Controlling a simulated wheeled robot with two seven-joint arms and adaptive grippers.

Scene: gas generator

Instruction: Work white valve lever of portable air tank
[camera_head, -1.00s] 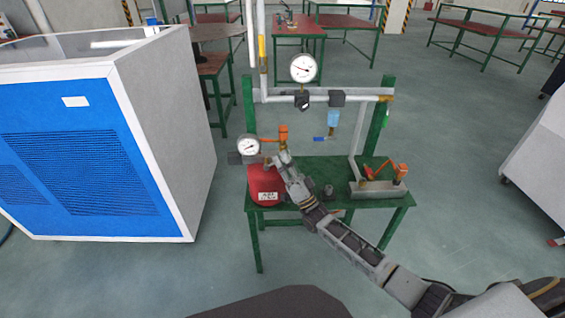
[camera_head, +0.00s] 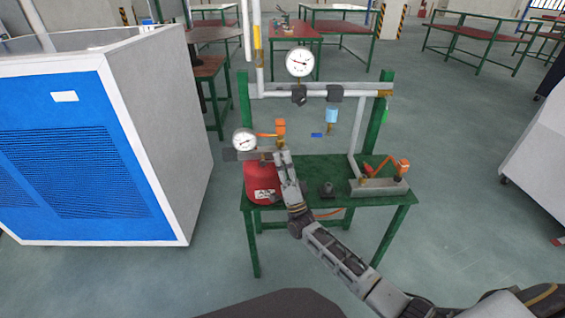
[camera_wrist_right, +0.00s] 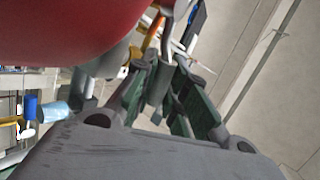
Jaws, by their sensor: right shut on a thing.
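The portable air tank (camera_head: 258,184) is red and stands on the left end of the green table. Its round gauge (camera_head: 244,141) sits above it, with an orange-handled fitting (camera_head: 280,128) just to the right. My right gripper (camera_head: 281,156) is at the tank's valve, to the right of the gauge, shut on a small part there. The white lever is hidden by the fingers in the head view. In the right wrist view, the right gripper (camera_wrist_right: 160,84) is close below the tank's red side (camera_wrist_right: 65,28), with a grey cylindrical part between its fingers. My left gripper is out of view.
The green table (camera_head: 325,170) also bears a grey block with an orange-handled valve (camera_head: 377,186) and a small dark fitting (camera_head: 327,189). A pipe frame with a gauge (camera_head: 300,63) rises behind. A large blue and white cabinet (camera_head: 75,150) stands left.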

